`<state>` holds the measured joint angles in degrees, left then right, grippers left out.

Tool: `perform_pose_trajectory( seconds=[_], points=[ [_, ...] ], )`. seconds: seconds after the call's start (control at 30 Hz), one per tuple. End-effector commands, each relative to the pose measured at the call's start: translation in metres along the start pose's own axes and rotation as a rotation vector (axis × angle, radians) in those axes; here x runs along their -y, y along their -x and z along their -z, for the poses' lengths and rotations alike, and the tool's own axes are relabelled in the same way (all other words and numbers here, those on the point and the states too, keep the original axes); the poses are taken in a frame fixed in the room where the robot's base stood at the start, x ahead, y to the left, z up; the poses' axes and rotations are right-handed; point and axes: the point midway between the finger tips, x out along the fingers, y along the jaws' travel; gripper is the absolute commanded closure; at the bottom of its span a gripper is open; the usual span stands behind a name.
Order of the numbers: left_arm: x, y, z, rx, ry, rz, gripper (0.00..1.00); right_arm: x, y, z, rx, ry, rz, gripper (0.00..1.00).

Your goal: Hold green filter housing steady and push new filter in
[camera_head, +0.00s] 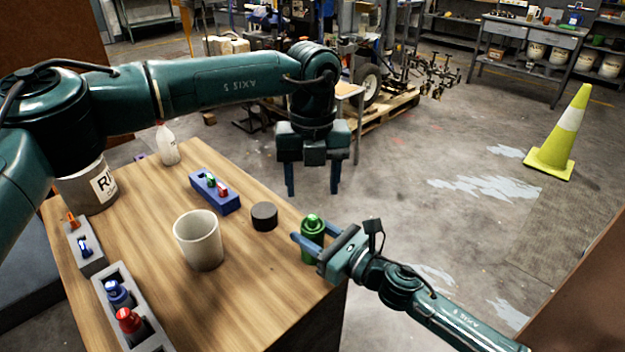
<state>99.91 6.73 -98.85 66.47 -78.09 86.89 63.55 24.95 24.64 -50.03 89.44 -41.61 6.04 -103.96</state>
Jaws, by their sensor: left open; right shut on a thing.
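The green filter housing (313,225) stands upright near the right edge of the wooden table. My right gripper (312,234) reaches in from the right and is shut on it, with one finger on each side. My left gripper (312,191) is open and empty, pointing down above and a little beyond the housing; its fingers are apart from it. A filter cannot be told for certain in this view. The inside of the housing and its lower right side behind the gripper are hard to see.
On the table (240,285) are a dark round cap (264,216), a beige cup (199,241), a blue holder (206,190), two grey holders (92,262) (148,340), a labelled bucket (88,190) and a white bottle (167,146). A yellow cone (556,147) stands on the floor.

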Motion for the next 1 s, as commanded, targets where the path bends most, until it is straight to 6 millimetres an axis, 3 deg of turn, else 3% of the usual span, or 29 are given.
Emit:
perform_pose_trajectory(
  seconds=[0.23, 0.27, 0.53, 0.83, 1.0],
  points=[
    [0.0, 0.0, 0.0, 0.0, 0.0, 0.0, 0.43, 0.0, 0.0, 0.001, -0.001, -0.001, 0.0, 0.92],
    [0.0, 0.0, 0.0, 0.0, 0.0, 0.0, 0.43, 0.0, 0.0, 0.001, -0.001, -0.001, 0.0, 0.56],
    [0.0, 0.0, 0.0, 0.0, 0.0, 0.0, 0.43, 0.0, 0.0, 0.0, 0.0, -0.001, 0.0, 0.34],
    [0.0, 0.0, 0.0, 0.0, 0.0, 0.0, 0.43, 0.0, 0.003, 0.001, -0.001, 0.0, 0.001, 0.33],
    [0.0, 0.0, 0.0, 0.0, 0.0, 0.0, 0.43, 0.0, 0.026, 0.001, -0.003, 0.0, 0.001, 0.33]
  ],
)
